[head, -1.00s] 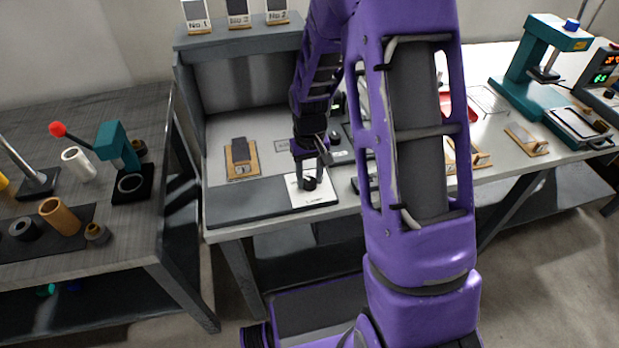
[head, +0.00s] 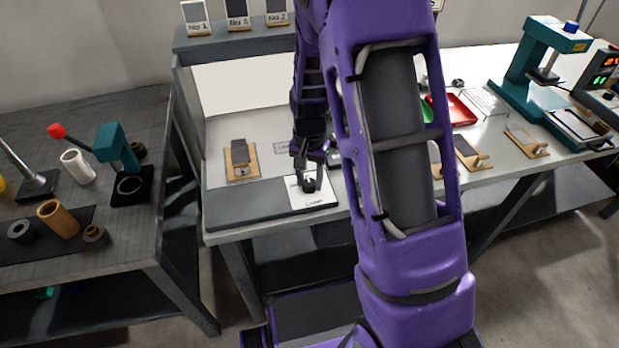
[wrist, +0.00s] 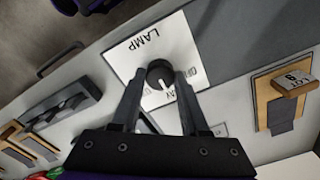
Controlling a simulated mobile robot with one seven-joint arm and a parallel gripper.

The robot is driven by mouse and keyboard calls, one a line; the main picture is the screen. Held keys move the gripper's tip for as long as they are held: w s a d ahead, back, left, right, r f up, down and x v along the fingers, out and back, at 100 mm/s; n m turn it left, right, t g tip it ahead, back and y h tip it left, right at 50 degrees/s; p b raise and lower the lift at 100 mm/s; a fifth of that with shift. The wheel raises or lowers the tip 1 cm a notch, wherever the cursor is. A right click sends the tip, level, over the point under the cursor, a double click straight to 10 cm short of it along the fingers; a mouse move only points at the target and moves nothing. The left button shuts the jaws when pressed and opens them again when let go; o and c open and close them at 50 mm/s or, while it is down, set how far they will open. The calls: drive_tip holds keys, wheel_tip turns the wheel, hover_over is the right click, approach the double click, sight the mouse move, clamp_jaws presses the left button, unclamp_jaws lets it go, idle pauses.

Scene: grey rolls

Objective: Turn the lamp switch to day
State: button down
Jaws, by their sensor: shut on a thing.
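The lamp switch is a round black knob (wrist: 160,73) with a white pointer line, on a white plate (wrist: 136,57) marked LAMP. In the head view the knob (head: 309,184) sits on its plate (head: 322,196) at the booth's front edge. My gripper (wrist: 160,76) is shut on the knob, one finger on each side. In the wrist view the pointer points down toward small lettering between the fingers, partly hidden and hard to read. In the head view my gripper (head: 308,174) reaches down to the knob from behind.
The booth's back wall (head: 245,82) is brightly lit. A wooden board (head: 241,160) with a dark sample lies left of the switch. Three numbered samples stand on the booth's top, including No. 1 (head: 196,18). A red tray (head: 455,110) and a teal press (head: 545,48) stand right.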

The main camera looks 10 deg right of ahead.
sight(309, 182)
idle(0.4)
drive_tip(key=shift+c, duration=2)
unclamp_jaws()
wheel_tip(309, 182, up, 18)
drive_tip(key=p, duration=0.2)
drive_tip(key=shift+f, duration=0.25)
